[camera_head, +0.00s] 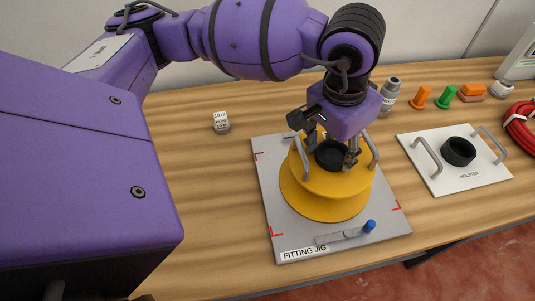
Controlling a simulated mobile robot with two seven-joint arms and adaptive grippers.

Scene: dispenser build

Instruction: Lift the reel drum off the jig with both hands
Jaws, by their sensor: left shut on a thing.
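The yellow reel drum (322,205) stands upright on the grey fitting jig plate (280,238). It has a grey handle on each side, a left handle (300,158) and a right handle (373,150). A black hub (331,157) sits in the middle of its top. My left gripper (332,150) is over the drum's top, pointing down, with its fingers on either side of the black hub and shut on it. The gripper hides the back of the drum's top. My right gripper is not in view.
A lever with a blue knob (369,226) lies at the jig's front edge. A white holster plate (455,175) with a black ring and handles is to the right. A red hose coil (521,128), small orange and green parts, and a grey bottle (389,95) stand beyond. The table's left is mostly clear.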

